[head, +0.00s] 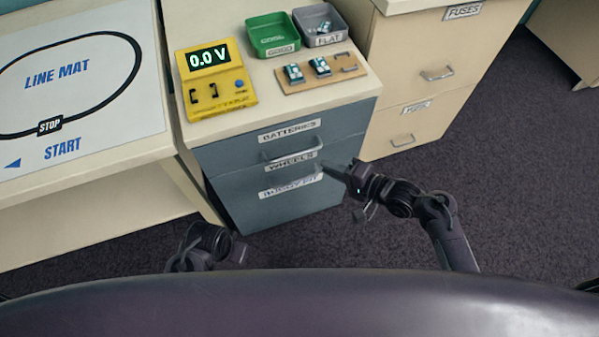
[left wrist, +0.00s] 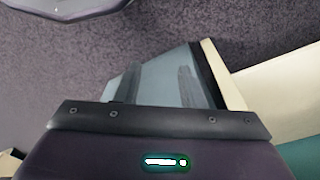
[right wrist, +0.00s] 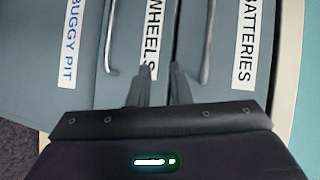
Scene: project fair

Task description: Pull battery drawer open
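The battery drawer (head: 344,130), labelled BATTERIES, is the top grey-blue drawer of the cabinet, and its front looks flush. Its metal bar handle (head: 291,150) also shows in the right wrist view (right wrist: 208,42). My right gripper (head: 335,170) is beside the cabinet front, to the right of and below that handle. In the right wrist view its fingers (right wrist: 160,80) are parted, empty, over the WHEELS label, and the battery handle lies outside them to the right. My left gripper (left wrist: 160,80) is open and empty; its fingers show before a grey-blue surface. In the head view its fingers are mostly hidden.
Below are the WHEELS drawer (head: 326,165) and the BUGGY PIT drawer (head: 260,212). On top stand a yellow meter (head: 218,100), a green tray (head: 272,28), a grey tray (head: 341,35) and a wooden board (head: 290,87). A beige cabinet (head: 450,90) stands right; carpet is clear in front.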

